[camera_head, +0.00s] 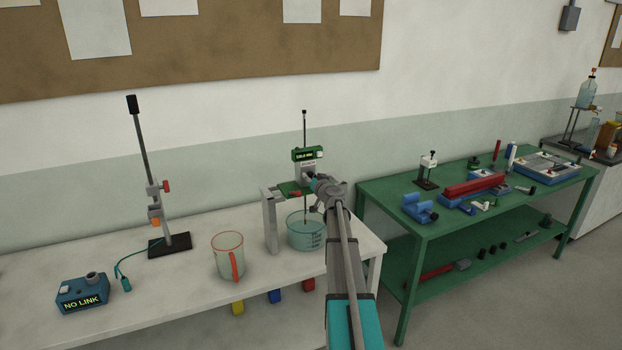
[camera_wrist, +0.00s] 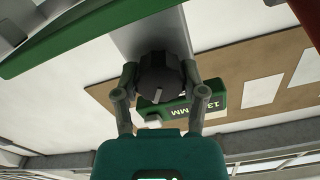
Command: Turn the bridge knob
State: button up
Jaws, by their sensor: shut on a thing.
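The bridge knob (camera_wrist: 160,78) is a dark, ribbed round knob with a pale pointer mark, on a grey block in the wrist view. My gripper (camera_wrist: 158,86) is shut on it, with one finger on each side. In the head view my arm reaches to the bridge and hides the knob. The bridge has a grey upright (camera_head: 270,222), a green crosspiece (camera_head: 290,188) and a green digital readout (camera_head: 307,154), which also shows in the wrist view (camera_wrist: 183,106). The digits are too small to read surely. A thin rod rises above the readout.
A beaker of bluish liquid (camera_head: 306,240) stands beneath the bridge. A green table (camera_head: 380,188) with tools is at right.

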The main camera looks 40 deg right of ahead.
jog(key=shift+m, duration=0.8)
jog(key=o, duration=1.1)
jog(key=shift+o, duration=0.2)
jog(key=shift+s, duration=0.1)
jog(key=v, duration=1.1)
jog(key=shift+s+a, duration=0.2)
jog(key=shift+s, duration=0.2)
